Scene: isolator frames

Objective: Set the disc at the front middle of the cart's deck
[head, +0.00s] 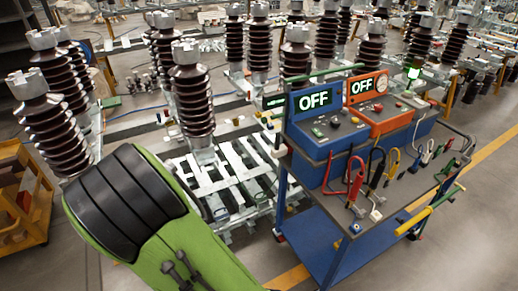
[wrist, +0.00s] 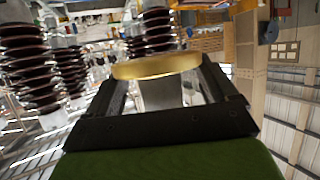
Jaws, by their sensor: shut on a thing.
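A flat gold disc (wrist: 157,66) shows nearly edge-on in the wrist view. My gripper (wrist: 160,88) is shut on it, with a dark finger at each side. The cart (head: 335,242) stands right of centre in the head view, blue with a dark grey deck (head: 328,207). My green arm with its black ribbed part fills the lower left of the head view. The disc and my fingertips cannot be made out there. The cart is not clearly visible in the wrist view.
A blue box (head: 322,143) and an orange box (head: 384,120), both showing OFF, stand on the deck. Coloured cables and clips (head: 376,172) lie beside them. Tall brown insulators (head: 190,95) stand left and behind. A wooden crate (head: 22,200) is at far left. Floor right of the cart is clear.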

